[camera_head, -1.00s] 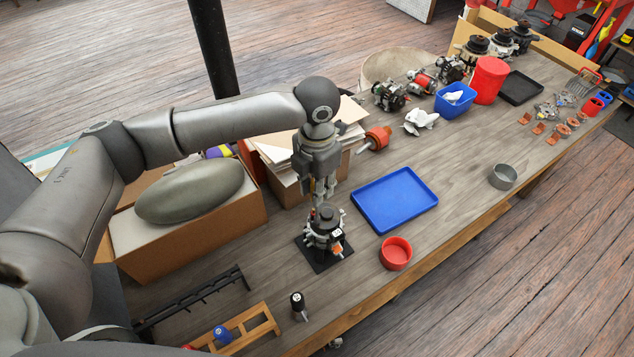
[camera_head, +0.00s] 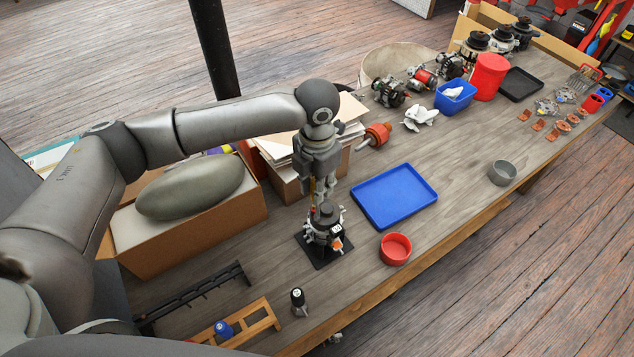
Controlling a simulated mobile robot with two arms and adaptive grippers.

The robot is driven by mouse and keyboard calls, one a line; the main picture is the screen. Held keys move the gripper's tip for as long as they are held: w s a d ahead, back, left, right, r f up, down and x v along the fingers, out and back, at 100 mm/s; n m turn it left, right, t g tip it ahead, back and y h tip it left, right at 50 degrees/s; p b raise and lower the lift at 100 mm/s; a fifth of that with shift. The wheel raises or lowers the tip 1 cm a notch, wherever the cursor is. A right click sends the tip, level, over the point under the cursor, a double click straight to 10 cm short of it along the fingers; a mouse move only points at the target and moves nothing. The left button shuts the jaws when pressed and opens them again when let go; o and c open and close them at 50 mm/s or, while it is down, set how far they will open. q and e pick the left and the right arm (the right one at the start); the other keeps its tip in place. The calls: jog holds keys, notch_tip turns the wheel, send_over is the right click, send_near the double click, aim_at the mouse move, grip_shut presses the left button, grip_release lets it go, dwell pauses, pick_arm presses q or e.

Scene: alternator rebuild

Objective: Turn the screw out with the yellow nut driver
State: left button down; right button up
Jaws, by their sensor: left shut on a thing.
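The alternator (camera_head: 326,230) stands upright on a black square base plate (camera_head: 318,254) at the middle of the bench. My left gripper (camera_head: 321,192) points straight down just above the top of the alternator. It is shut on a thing. A small yellow strip, which looks like the yellow nut driver (camera_head: 312,187), shows by the left side of the fingers. The driver's tip and the screw are too small or hidden, so I cannot tell whether they touch. My right gripper is not in view.
A blue tray (camera_head: 408,212) and a red bowl (camera_head: 395,249) are right of the alternator. A black-handled tool (camera_head: 298,302) stands in front, beside a wooden rack (camera_head: 262,325) and a black rack (camera_head: 195,292). Cardboard boxes (camera_head: 215,225) flank my arm.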

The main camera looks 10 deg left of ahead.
pick_arm(q)
jog(key=shift+r+n+p, duration=0.25)
jog(key=shift+n+p, duration=0.15)
jog(key=shift+n, duration=0.2)
jog(key=shift+f+n+b, duration=0.2)
jog(key=shift+n+b, duration=0.1)
jog(key=shift+n, duration=0.2)
jog(key=n, duration=0.8)
jog(key=shift+n, duration=0.3)
jog(key=n, duration=0.4)
jog(key=shift+n, duration=1.4)
